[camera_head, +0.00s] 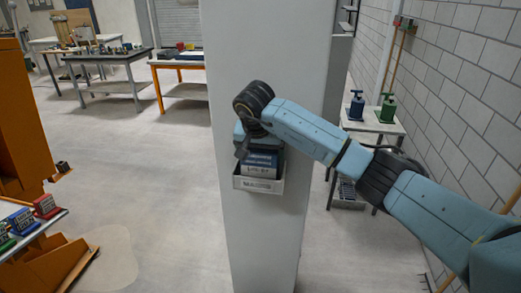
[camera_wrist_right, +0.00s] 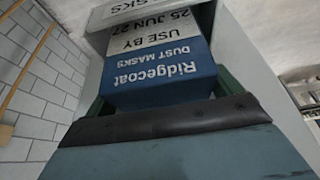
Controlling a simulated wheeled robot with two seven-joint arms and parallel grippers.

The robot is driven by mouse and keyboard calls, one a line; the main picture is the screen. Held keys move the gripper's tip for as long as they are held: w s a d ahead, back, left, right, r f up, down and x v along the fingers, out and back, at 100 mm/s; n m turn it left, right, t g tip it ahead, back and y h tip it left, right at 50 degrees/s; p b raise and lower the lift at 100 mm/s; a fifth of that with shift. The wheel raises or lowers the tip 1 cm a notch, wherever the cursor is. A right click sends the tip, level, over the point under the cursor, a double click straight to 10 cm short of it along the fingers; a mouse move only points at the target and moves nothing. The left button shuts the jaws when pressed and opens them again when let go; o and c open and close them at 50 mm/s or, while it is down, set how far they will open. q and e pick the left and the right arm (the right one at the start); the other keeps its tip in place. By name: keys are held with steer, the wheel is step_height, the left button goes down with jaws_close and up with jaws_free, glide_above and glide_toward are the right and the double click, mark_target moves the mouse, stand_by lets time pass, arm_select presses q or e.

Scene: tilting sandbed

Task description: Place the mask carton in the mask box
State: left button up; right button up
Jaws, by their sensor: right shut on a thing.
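The mask carton (camera_head: 263,163) is blue with a white band and stands upright at the mask box (camera_head: 258,184), a pale open box marked MASKS on the white column. Its lower edge seems to be behind the box's front wall; how deep it sits is hidden. My right gripper (camera_head: 248,148) is shut on the carton from above, partly hidden by my wrist. In the right wrist view the carton (camera_wrist_right: 160,75) shows upside down between dark green fingers, its "USE BY 25 JUN 27" band close to the mask box (camera_wrist_right: 150,10). My left gripper is out of view.
The white column (camera_head: 265,245) stands straight ahead. Workbenches (camera_head: 110,60) stand at back left, and a table with small coloured boxes (camera_head: 22,222) at lower left. The floor between is clear.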

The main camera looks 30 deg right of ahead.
steer(key=shift+f, duration=0.1)
steer(key=o, duration=0.9)
